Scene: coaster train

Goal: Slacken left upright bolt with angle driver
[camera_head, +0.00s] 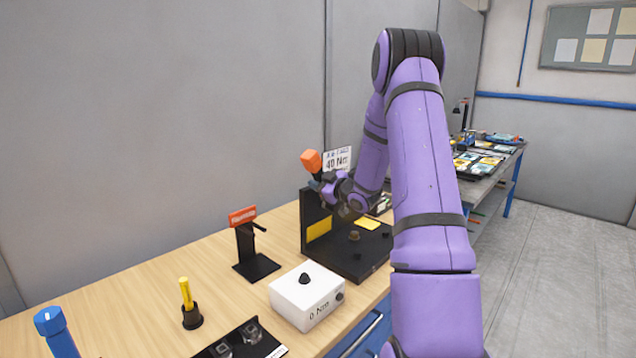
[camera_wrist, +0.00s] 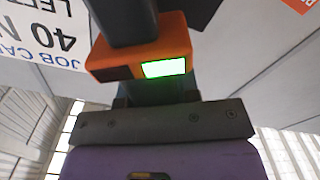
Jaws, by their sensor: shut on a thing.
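My gripper (camera_head: 323,186) is shut on the angle driver, whose orange body (camera_head: 311,161) sticks up above the black fixture. In the wrist view the driver (camera_wrist: 112,62) is orange and dark with a green lit display, held just beyond my gripper (camera_wrist: 155,98). The fixture has a dark upright plate (camera_head: 306,212) with a yellow label and a flat black base (camera_head: 350,262). My gripper is at the top of the upright plate. The left upright bolt and the driver's working tip are hidden, so I cannot tell whether they touch.
A card reading 40 Nm (camera_head: 338,159) stands behind the fixture.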

